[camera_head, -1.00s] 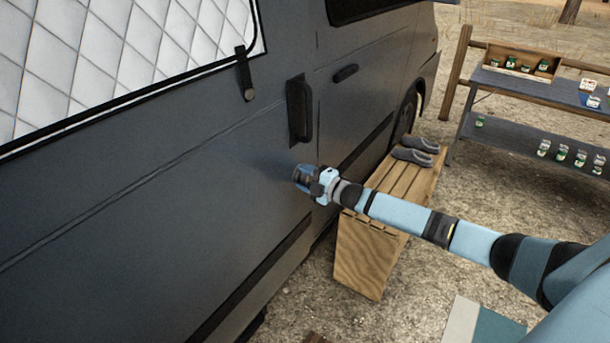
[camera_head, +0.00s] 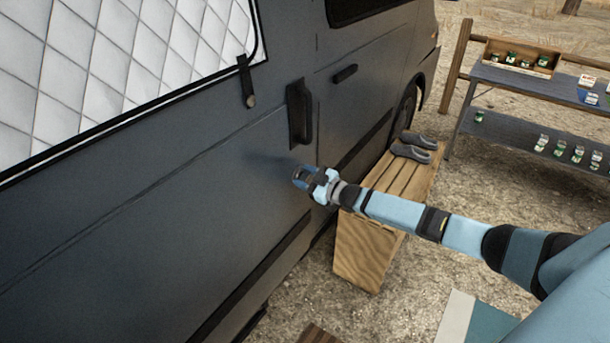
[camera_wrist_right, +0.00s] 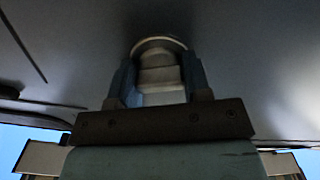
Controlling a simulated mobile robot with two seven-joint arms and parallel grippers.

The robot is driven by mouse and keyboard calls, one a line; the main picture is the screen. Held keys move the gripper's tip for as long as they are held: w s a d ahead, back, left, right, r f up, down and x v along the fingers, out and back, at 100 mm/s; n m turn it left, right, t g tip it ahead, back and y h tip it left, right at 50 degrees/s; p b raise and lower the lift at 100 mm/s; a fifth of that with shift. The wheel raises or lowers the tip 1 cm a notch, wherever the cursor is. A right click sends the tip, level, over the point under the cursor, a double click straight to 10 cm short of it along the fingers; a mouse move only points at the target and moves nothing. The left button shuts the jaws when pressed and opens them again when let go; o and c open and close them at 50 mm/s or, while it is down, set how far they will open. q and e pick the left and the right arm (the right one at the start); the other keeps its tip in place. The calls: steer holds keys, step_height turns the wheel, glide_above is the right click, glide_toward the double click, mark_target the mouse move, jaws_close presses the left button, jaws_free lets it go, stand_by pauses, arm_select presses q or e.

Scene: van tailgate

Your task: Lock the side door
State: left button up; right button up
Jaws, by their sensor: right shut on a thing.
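The dark grey side door (camera_head: 130,230) of the van fills the left of the head view and looks closed. Its black handle (camera_head: 301,113) stands upright near the door's front edge. My right gripper (camera_head: 299,176) is below the handle, close against the door panel. In the right wrist view my gripper's blue fingers (camera_wrist_right: 157,78) are shut on a small pale, rounded fitting (camera_wrist_right: 158,58) at the door surface. Whether it is a key or a lock knob, I cannot tell. My left gripper is not in view.
A wooden bench (camera_head: 375,240) with grey shoes (camera_head: 411,152) on it stands beside the van, under my right arm. A shelf rack (camera_head: 535,95) with small jars is at the far right.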

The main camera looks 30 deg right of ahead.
steer(key=shift+m+p, duration=0.3)
steer(key=shift+m, duration=1.7)
steer(key=o, duration=0.9)
steer(key=v, duration=1.4)
steer(key=shift+w, duration=0.1)
